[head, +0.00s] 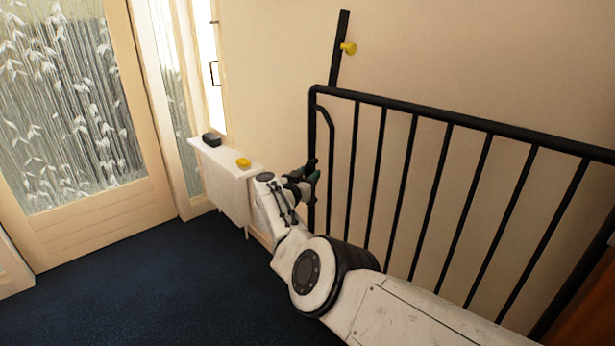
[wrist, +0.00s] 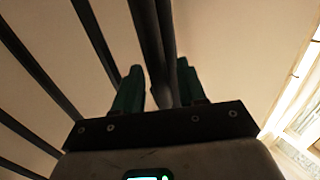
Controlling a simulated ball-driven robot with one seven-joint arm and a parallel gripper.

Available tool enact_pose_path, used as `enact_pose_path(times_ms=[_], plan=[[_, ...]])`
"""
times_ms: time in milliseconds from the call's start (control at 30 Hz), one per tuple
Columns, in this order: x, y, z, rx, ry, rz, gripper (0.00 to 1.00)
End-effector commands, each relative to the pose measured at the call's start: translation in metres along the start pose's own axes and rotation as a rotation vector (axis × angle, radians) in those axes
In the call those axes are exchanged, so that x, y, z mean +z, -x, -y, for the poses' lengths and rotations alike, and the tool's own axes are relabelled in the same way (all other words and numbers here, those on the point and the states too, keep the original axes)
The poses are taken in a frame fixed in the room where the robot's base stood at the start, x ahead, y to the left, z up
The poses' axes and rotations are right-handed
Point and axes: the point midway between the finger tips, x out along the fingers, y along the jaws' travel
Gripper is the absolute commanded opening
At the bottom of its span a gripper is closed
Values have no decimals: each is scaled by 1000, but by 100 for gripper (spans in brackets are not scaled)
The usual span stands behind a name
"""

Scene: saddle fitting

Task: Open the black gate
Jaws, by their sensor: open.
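The black gate (head: 450,115) spans the right half of the head view, with a thick top rail and several upright bars. My gripper (head: 304,178) is at that left end upright, below the top rail. In the wrist view, the dark green fingers of my gripper (wrist: 160,88) are apart, with black gate bars (wrist: 148,35) running between them. I cannot tell whether the fingers touch the bars. The gate's lower right part is hidden behind my arm.
A white radiator-like cabinet (head: 225,170) stands left of my gripper against the wall, with a black item (head: 211,139) and a yellow item (head: 243,162) on top. A glazed door (head: 105,205) is at the far left. The blue carpet (head: 150,280) is clear.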

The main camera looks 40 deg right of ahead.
Motion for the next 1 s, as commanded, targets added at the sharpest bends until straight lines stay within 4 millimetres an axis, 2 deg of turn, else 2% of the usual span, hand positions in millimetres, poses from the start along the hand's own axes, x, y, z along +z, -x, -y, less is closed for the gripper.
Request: enact_pose_path(times_ms=[167, 367, 800, 1000], plan=[[-2, 3, 1, -1, 0, -1, 41], [-6, 18, 2, -2, 1, 0, 41], [-4, 82, 0, -2, 1, 0, 41], [-2, 103, 1, -1, 0, 0, 41]])
